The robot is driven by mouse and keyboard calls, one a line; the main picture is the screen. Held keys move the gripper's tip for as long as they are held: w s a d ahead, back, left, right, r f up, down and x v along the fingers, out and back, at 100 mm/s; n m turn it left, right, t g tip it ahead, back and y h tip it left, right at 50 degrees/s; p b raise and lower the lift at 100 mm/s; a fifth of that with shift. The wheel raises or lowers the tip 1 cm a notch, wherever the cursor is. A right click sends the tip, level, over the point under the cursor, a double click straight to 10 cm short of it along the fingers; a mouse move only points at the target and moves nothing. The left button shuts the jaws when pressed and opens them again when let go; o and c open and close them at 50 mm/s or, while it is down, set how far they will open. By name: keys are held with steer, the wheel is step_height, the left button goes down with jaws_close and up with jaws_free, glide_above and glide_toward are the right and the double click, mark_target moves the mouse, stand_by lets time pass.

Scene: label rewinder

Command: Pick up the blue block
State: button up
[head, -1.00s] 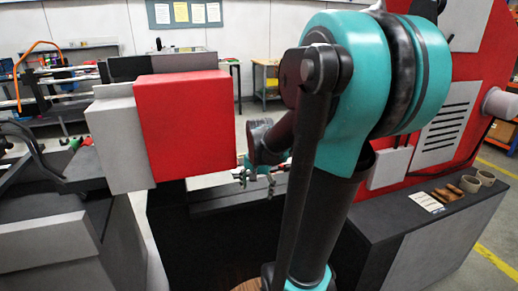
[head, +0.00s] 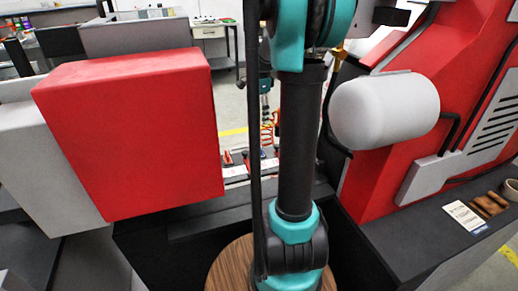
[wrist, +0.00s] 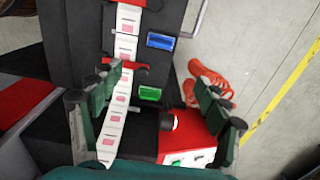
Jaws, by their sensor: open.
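The blue block (wrist: 160,41) lies on a dark surface in the upper middle of the wrist view, just right of the label strip. My gripper (wrist: 155,72) is open and empty, with one green finger at the left and one at the right. The blue block shows beyond the fingertips, roughly between them sideways. A green block (wrist: 149,93) shows nearer, between the fingers. In the head view my arm covers the middle, and I cannot make out the gripper or the blue block clearly.
A white strip with pink labels (wrist: 119,98) runs along the dark machine bed. A red and white part (wrist: 184,140) sits close below. Orange-red objects (wrist: 208,85) lie right of the bed. A large red box (head: 135,140) and a white roller (head: 385,110) flank my arm.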

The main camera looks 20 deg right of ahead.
mark_target(259, 147)
steer(key=f, duration=1.6)
steer(key=shift+a, duration=0.2)
steer(key=c, duration=1.3)
